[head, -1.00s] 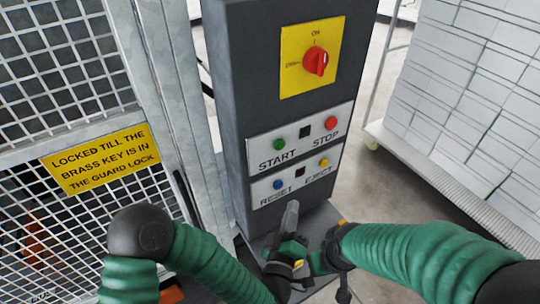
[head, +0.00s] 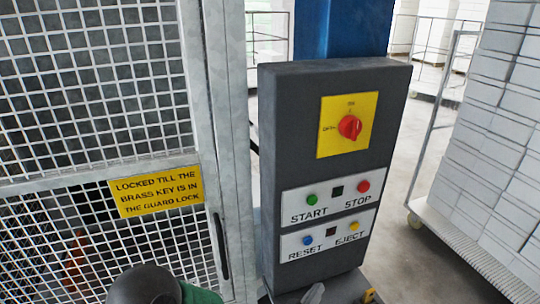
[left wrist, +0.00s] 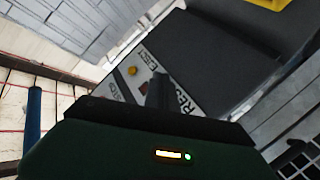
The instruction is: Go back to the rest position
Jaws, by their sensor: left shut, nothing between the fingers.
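My right gripper is not visible.
The pillar carries a red rotary switch (head: 350,127) on a yellow plate and START, STOP, RESET and EJECT buttons. A mesh guard (head: 100,70) with a yellow sign (head: 157,191) stands left. A cart (head: 450,228) stacked with white blocks stands right, with floor between.

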